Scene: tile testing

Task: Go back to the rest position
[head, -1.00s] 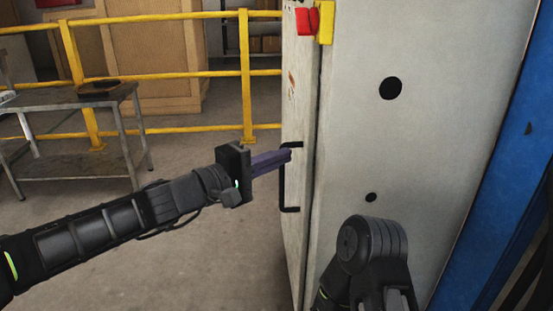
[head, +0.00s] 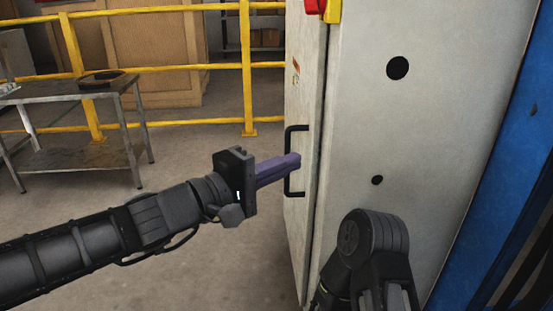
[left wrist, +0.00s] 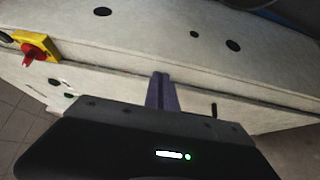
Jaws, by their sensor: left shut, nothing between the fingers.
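My left gripper (head: 290,163) reaches in from the left in the head view. Its purple fingers are shut with nothing between them. The fingertips overlap the black door handle (head: 288,192) in the picture; I cannot tell whether they touch it. The handle is on the narrow front of a tall light grey cabinet (head: 430,130). The left wrist view shows the purple fingers (left wrist: 161,92) in front of the cabinet (left wrist: 200,62), with the handle (left wrist: 214,110) to their right. My right arm shows at the bottom of the head view, but its gripper fingers are not visible.
A red and yellow switch (head: 325,8) sits at the cabinet's top edge and also shows in the left wrist view (left wrist: 36,46). A metal table (head: 70,100) stands at left before a yellow railing (head: 180,67). A blue frame (head: 510,150) is at right. Floor between is clear.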

